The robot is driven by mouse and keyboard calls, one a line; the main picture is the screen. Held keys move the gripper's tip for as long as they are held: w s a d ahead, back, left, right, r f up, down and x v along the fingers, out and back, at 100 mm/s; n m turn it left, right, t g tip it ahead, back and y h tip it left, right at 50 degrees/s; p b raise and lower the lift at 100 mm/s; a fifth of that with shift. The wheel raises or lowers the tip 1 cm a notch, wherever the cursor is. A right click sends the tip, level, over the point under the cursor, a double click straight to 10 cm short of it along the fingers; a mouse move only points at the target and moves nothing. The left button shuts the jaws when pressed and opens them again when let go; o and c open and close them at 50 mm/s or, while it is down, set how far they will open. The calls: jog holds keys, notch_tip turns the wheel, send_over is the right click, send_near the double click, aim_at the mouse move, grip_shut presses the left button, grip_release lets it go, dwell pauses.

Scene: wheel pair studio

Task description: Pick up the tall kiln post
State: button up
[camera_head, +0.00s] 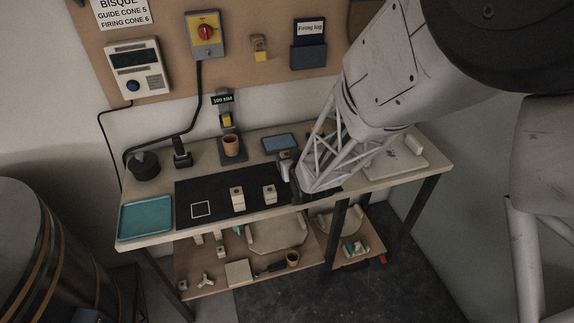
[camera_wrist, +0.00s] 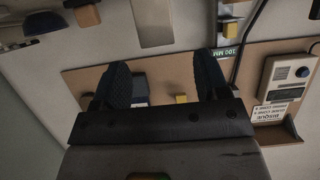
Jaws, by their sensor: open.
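On the black mat (camera_head: 187,192) in the head view stand two pale kiln posts. The left post (camera_head: 238,201) looks a little taller than the right post (camera_head: 269,196). My gripper (camera_head: 290,178) is low over the mat, just right of them, partly hidden by my arm. In the wrist view my two dark fingers (camera_wrist: 162,72) are apart with nothing gripped.
A teal tray (camera_head: 145,217) is at the bench's left end. A brown cup (camera_head: 231,147), a blue tablet-like panel (camera_head: 279,143) and a dark round pot (camera_head: 145,168) stand at the back. A lower shelf (camera_head: 198,279) holds several pieces.

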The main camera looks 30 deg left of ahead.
aim_at(286, 153)
jog(key=shift+x, duration=1.2)
jog(key=shift+f, duration=0.1)
jog(key=shift+x, duration=2.55)
jog(key=shift+c, duration=0.3)
jog(key=c, duration=1.1)
